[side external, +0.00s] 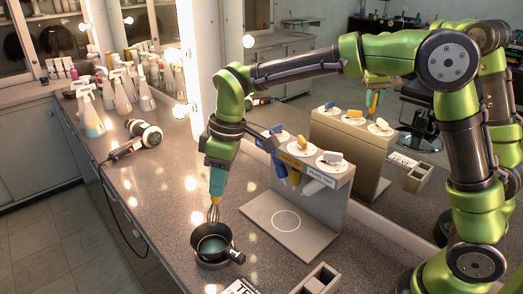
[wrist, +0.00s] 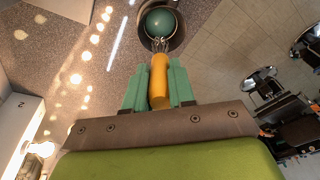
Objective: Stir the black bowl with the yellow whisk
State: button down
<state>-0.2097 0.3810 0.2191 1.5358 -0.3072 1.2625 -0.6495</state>
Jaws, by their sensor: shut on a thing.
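My gripper (side external: 216,188) points down above the black bowl in the side view. In the wrist view my gripper (wrist: 158,88) has its green fingers shut on the yellow handle of the whisk (wrist: 159,72). The whisk's wire end (side external: 213,214) reaches down to the bowl's opening in the side view; whether it touches the contents is unclear. The black bowl (side external: 228,262) stands upright on the counter, with a teal filling and a short handle at its right. It also shows at the top of the wrist view (wrist: 178,40).
A grey stand (side external: 327,212) with several hanging tools is right of the bowl, its base marked with a white ring. A mirror (side external: 400,200) is behind it. The counter left of the bowl is clear.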

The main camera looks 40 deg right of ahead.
dwell(0.4)
jog(key=shift+w+a+v, duration=0.1)
jog(key=shift+a+v, duration=0.05)
jog(key=shift+v, duration=0.7)
jog(key=shift+w+a+v, duration=0.1)
jog(key=shift+a+v, duration=0.05)
jog(key=shift+v, duration=0.65)
jog(key=shift+w+a+v, duration=0.1)
jog(key=shift+a+v, duration=0.05)
jog(key=shift+v, duration=0.7)
jog(key=shift+r, duration=0.1)
